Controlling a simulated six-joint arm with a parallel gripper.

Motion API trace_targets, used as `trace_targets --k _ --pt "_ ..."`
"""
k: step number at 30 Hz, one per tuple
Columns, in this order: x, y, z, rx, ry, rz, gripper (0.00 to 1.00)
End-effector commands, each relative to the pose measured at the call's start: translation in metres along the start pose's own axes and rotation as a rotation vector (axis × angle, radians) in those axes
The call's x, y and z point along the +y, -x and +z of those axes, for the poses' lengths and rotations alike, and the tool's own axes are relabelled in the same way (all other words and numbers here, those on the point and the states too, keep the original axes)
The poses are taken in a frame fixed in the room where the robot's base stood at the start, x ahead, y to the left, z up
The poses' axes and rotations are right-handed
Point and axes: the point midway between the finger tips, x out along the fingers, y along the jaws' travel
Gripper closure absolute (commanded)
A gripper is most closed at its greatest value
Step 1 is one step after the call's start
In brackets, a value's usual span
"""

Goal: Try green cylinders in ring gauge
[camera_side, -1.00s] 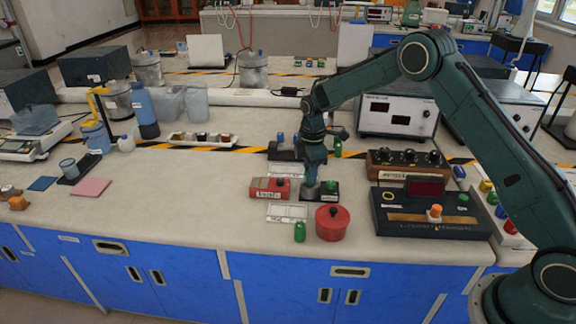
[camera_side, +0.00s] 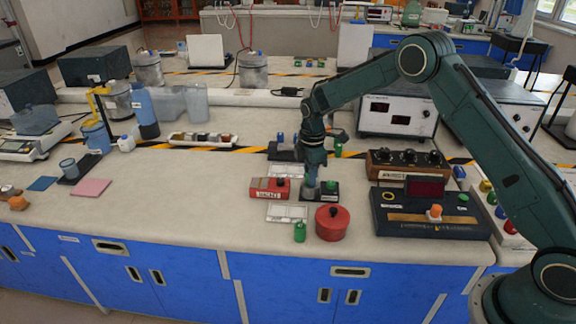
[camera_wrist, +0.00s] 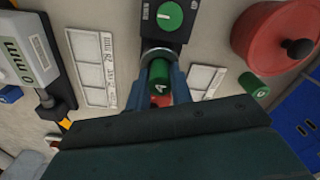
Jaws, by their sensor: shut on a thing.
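My gripper (camera_wrist: 159,88) is shut on a green cylinder (camera_wrist: 160,84) marked with a character on its end. In the wrist view the cylinder overlaps the near edge of a metal ring (camera_wrist: 157,52); I cannot tell whether it is inside it. The ring belongs to a black block (camera_wrist: 152,13) with a green knob (camera_wrist: 170,15). In the side view my gripper (camera_side: 311,186) is low at the left end of this block (camera_side: 330,195), and the held cylinder is hidden. A second green cylinder (camera_side: 300,232) stands nearer the front edge; it also shows in the wrist view (camera_wrist: 252,85). Another green cylinder (camera_side: 338,150) stands behind.
A red pot (camera_side: 331,223) stands close in front of the block. A labelled red box (camera_side: 268,189) is to its left. White sectioned trays lie in front (camera_side: 287,212) and on the other side (camera_wrist: 90,67). A black console (camera_side: 430,215) stands right.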

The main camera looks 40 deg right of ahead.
Motion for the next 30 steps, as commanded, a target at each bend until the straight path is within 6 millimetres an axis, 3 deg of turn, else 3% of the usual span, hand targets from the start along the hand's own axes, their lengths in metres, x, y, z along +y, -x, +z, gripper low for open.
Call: trace_targets --k 20,21,24,30 --pt "0.0000 -0.0049 0.0000 0.000 0.000 0.000 1.00" --pt "0.0001 -0.0049 0.0000 0.000 0.000 0.000 0.74" --pt "0.0000 -0.0048 0.0000 0.000 0.000 0.000 0.55" --pt "0.0000 -0.0048 0.0000 0.000 0.000 0.000 0.53"
